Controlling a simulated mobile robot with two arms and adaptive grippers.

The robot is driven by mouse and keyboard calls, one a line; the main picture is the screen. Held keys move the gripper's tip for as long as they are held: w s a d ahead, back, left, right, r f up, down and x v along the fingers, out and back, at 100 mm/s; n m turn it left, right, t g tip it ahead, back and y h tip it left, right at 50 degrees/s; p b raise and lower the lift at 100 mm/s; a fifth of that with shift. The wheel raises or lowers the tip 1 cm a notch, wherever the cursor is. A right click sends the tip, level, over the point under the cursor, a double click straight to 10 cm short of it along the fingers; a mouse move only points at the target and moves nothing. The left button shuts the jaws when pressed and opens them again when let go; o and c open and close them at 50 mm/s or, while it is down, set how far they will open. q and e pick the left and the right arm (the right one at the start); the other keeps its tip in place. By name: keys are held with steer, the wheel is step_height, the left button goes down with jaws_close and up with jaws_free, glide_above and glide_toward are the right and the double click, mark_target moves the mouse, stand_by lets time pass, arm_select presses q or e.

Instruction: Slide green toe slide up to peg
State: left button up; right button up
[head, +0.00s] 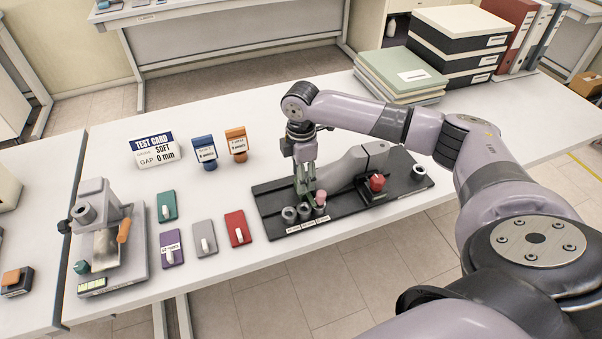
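My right gripper (307,190) points down at the left end of a black fixture board (284,187). Something green shows narrowly between and behind its fingers; this may be the green toe slide, but the fingers hide most of it. A pink-topped peg (320,197) stands close to the fingertips on the right. A grey foot form (350,168) lies on the board to the right of the gripper, with a red knob (377,182) beside it. I cannot tell whether the fingers are closed on anything. My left gripper is not in view.
Several grey round sockets line the board's front edge. Coloured cards, including a green one (167,206) and a red one (238,228), lie to the left. A grey tester (105,240) stands further left. Folders (400,72) and boxes stand at the back right.

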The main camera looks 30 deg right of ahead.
jaws_close()
stand_by(0.3)
stand_by(0.3)
